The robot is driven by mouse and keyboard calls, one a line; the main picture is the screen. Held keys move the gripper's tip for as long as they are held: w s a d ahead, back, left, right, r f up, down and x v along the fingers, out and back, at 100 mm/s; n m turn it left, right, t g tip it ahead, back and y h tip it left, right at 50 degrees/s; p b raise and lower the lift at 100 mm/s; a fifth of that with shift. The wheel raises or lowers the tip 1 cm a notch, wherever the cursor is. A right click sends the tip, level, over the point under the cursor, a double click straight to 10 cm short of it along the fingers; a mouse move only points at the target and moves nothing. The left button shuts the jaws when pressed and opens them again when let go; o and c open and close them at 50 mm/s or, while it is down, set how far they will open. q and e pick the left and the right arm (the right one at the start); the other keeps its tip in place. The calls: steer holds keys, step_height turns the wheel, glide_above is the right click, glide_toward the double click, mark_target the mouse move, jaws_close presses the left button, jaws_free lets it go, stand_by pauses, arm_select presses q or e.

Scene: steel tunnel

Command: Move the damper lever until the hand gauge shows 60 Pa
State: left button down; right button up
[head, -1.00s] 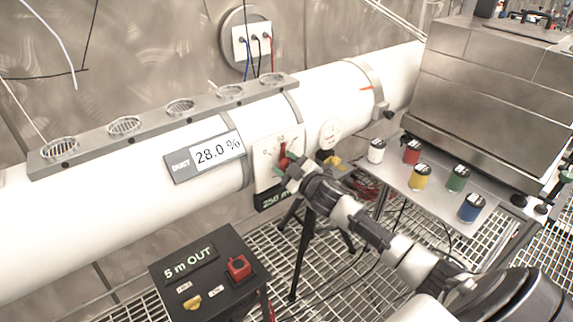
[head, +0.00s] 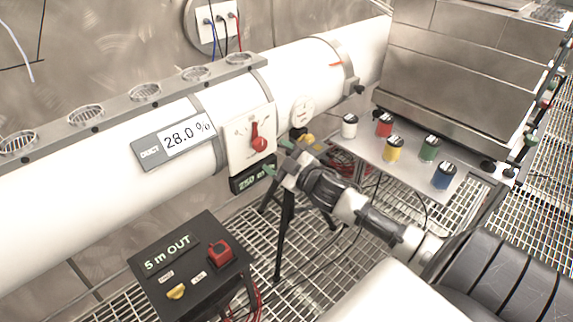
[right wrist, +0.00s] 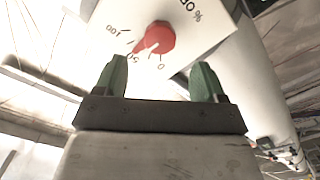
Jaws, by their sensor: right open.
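The damper lever (head: 257,137) is a red knob with a pointer arm on a white scale panel (head: 237,127) on the duct. In the right wrist view the red lever (right wrist: 158,40) sits by marks 0, 50 and 100. My right gripper (head: 277,157) is open and empty, its green fingertips just right of and below the lever. In the right wrist view the gripper (right wrist: 160,76) has its fingers apart below the knob, with nothing between them. A dark display (head: 252,177) under the panel shows green digits like 250, unit partly hidden. I cannot make out a 60 Pa reading. My left gripper is out of view.
A black box (head: 190,270) marked 5 m OUT stands in front. A shelf (head: 370,155) with several coloured jars lies right. A black tripod (head: 287,235) stands below the panel.

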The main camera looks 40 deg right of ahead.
steer(key=s, duration=0.3)
steer(key=shift+d, duration=0.1)
stand_by(0.4)
steer(key=s+f+m+g+h, duration=0.1)
steer(key=s+f+m+g, duration=0.2)
steer(key=f, duration=0.8)
steer(key=s+f+g+h, duration=0.15)
steer(key=s+f, duration=0.35)
steer(key=f, duration=0.7)
steer(key=s+f+m+g+h, duration=0.15)
steer(key=s+f+g, duration=0.25)
steer(key=f, duration=0.7)
steer(key=s+a+f+g+y, duration=0.1)
steer(key=s+a+f, duration=0.4)
steer(key=s, duration=0.5)
steer(key=s+a+f+m+g+y, duration=0.1)
steer(key=s+a+f+g, duration=0.3)
steer(key=s+f, duration=0.4)
steer(key=s+a+f+g, duration=0.3)
steer(key=s+a+f, duration=0.2)
steer(key=s, duration=0.8)
step_height(320, 180, down, 2)
steer(key=shift+a+f+m+y, duration=0.1)
steer(key=shift+a+m+y, duration=0.25)
steer(key=shift+y, duration=0.05)
steer(key=shift+w+g, duration=0.1)
steer(key=shift+g, duration=0.15)
steer(key=shift+c, duration=0.3)
